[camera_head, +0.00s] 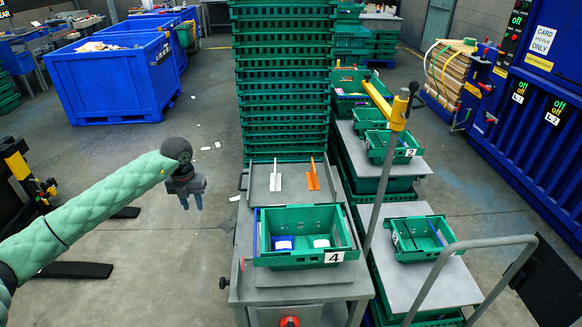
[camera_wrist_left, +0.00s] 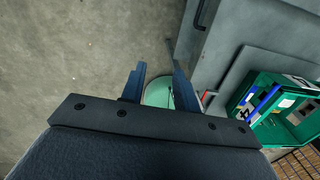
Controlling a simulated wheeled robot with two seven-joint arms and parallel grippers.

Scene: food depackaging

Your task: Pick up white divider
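The white divider (camera_head: 275,177) stands upright on the flat grey top of the cart, behind the green crate marked 4. An orange divider (camera_head: 312,176) stands to its right, apart from it. My left gripper (camera_head: 191,205) hangs pointing down over the floor, left of the cart and apart from both dividers. In the left wrist view its fingers (camera_wrist_left: 160,88) are spread with nothing gripped between them. The white divider is not visible in that view. My right gripper is not in view.
The green crate (camera_head: 343,254) marked 4 holds a blue-and-white item and a white item. Tall stacked green crates (camera_head: 283,80) rise behind the dividers. A yellow-topped pole (camera_head: 398,115) stands right of the cart. The floor (camera_head: 170,250) left of the cart is mostly free.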

